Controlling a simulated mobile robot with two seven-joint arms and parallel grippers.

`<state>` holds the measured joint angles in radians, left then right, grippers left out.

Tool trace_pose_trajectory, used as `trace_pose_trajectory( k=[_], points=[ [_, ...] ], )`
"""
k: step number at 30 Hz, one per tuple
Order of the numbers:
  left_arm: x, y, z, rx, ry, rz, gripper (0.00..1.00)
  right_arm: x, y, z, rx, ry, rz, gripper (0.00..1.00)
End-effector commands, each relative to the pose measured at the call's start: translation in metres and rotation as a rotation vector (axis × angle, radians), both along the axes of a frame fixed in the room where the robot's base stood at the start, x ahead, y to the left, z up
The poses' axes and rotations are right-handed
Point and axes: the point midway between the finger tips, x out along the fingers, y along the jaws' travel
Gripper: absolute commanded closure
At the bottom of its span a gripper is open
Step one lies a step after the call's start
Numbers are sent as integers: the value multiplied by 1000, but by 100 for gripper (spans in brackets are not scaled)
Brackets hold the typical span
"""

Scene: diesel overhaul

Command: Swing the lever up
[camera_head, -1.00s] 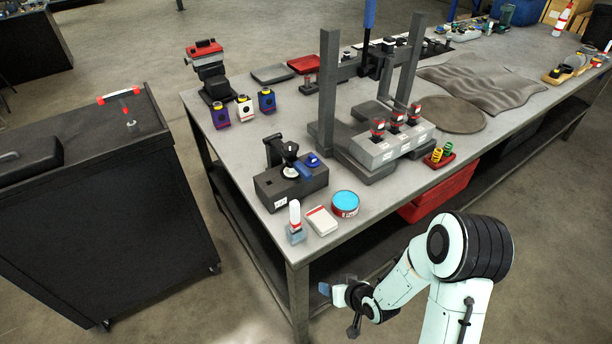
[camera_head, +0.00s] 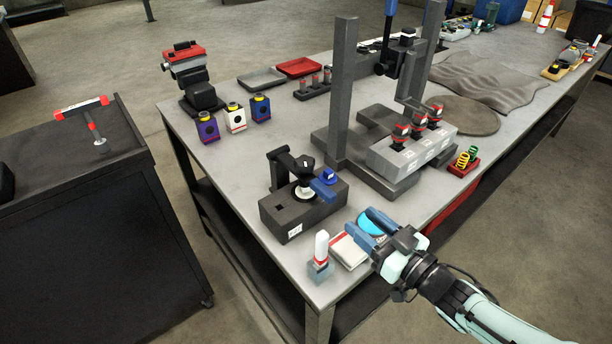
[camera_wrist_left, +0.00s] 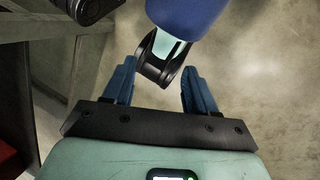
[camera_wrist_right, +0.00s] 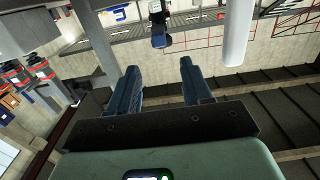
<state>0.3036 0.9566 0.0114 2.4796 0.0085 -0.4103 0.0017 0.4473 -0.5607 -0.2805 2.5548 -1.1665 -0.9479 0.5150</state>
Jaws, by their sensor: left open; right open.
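A dark clamp block (camera_head: 290,218) stands near the table's front left corner. Its dark lever lies low across the top, and its blue handle (camera_head: 323,190) points toward the front right. A separate upright blue-handled lever (camera_head: 391,10) stands on the grey press frame behind. My right gripper (camera_head: 366,228) is open and empty above the front edge, right of and apart from the clamp handle. Its two blue fingers also show apart in the right wrist view (camera_wrist_right: 160,66). My left gripper (camera_wrist_left: 158,66) is open and empty in the left wrist view and is outside the head view.
A white bottle (camera_head: 321,248), a white pad (camera_head: 348,250) and a cyan-topped tin (camera_head: 368,222) sit near my right gripper. A grey block with several red-topped parts (camera_head: 415,150) stands behind. The tabletop left of the clamp block is clear.

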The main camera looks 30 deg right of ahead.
Motion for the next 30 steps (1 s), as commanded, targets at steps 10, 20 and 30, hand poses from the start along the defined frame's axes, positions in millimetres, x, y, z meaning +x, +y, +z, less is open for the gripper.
trace_pose_trajectory(
  k=[10,20,30],
  points=[
    [-8,-1,24,-7,34,-8,43,28,3,3,4,4,2,51],
    [-9,0,20,-6,35,-7,43,99,9,-1,-1,0,2,51],
    [-9,0,21,-6,37,-8,43,132,11,0,0,0,-1,51]
  ],
)
